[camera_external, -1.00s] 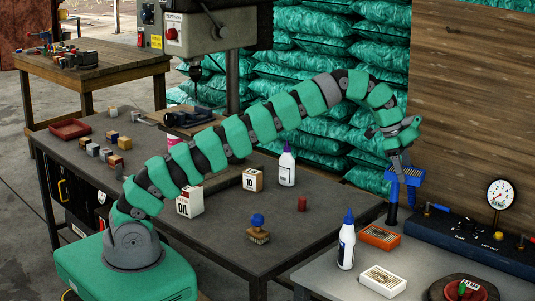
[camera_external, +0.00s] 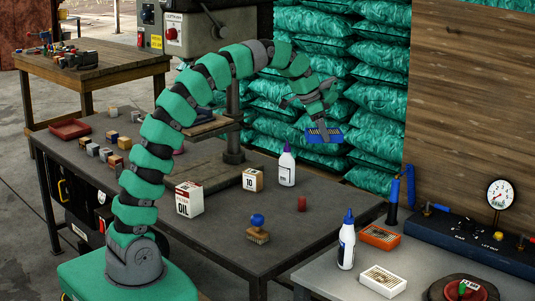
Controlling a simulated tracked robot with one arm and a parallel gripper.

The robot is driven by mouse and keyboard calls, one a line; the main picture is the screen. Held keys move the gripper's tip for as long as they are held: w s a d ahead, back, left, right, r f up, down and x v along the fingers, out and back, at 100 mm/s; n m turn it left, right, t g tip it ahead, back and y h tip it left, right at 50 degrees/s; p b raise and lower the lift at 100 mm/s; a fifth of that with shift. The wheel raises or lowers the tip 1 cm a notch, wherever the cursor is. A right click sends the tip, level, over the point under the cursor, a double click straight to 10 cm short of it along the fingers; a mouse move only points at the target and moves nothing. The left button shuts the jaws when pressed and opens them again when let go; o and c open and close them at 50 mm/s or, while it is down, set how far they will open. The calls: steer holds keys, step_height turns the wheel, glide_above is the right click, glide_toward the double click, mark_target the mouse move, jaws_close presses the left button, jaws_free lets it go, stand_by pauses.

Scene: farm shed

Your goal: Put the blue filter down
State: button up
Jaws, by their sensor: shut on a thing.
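The blue filter (camera_external: 326,136) is a flat blue frame with a pale patterned panel. It hangs from my gripper (camera_external: 320,122), which is shut on it, in the air above the back right part of the dark table (camera_external: 330,220). Green sacks are behind it, and the white bottle with a purple cap (camera_external: 287,166) stands below and left of it. The fingertips are small and partly hidden by the wrist.
An orange filter (camera_external: 380,237), a white filter (camera_external: 383,281) and a blue-capped bottle (camera_external: 347,242) are on the grey bench (camera_external: 320,277). Oil box (camera_external: 189,199), numbered box (camera_external: 252,180), red cylinder (camera_external: 302,203) and blue-knobbed brush (camera_external: 257,230) stand on the dark table. Its right part has free room.

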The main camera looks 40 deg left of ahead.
steer(key=s+a+f+n+t+y+b, duration=0.1)
steer(key=s+a+n+b, duration=0.1)
steer(key=s+a, duration=0.4)
steer(key=s+a+f+n+b, duration=0.15)
steer(key=s+a, duration=0.25)
steer(key=a, duration=0.4)
steer(key=s+a+f+n+y+b, duration=0.1)
steer(key=s+a+f+n+b, duration=0.15)
steer(key=s+a, duration=0.4)
steer(key=s+a+f+n+y+b, duration=0.1)
steer(key=s+a+f+n, duration=0.2)
steer(key=s, duration=0.7)
steer(key=shift+m, duration=0.5)
steer(key=f, duration=1.5)
steer(key=shift+d+f, duration=0.15)
steer(key=shift+d, duration=0.1)
steer(key=shift+f+p, duration=0.4)
steer(key=shift+f, duration=0.05)
steer(key=w+p, duration=0.1)
steer(key=p, duration=0.1)
steer(key=w+p, duration=0.1)
steer(key=shift+w+a+p, duration=0.25)
steer(key=shift+p, duration=0.1)
glide_above(242, 208)
steer(key=s, duration=0.2)
steer(key=shift+b+x, duration=0.3)
steer(key=shift+x, duration=0.55)
steer(key=shift+f, duration=0.3)
steer(key=shift+f+b, duration=0.65)
steer(key=shift+f, duration=0.8)
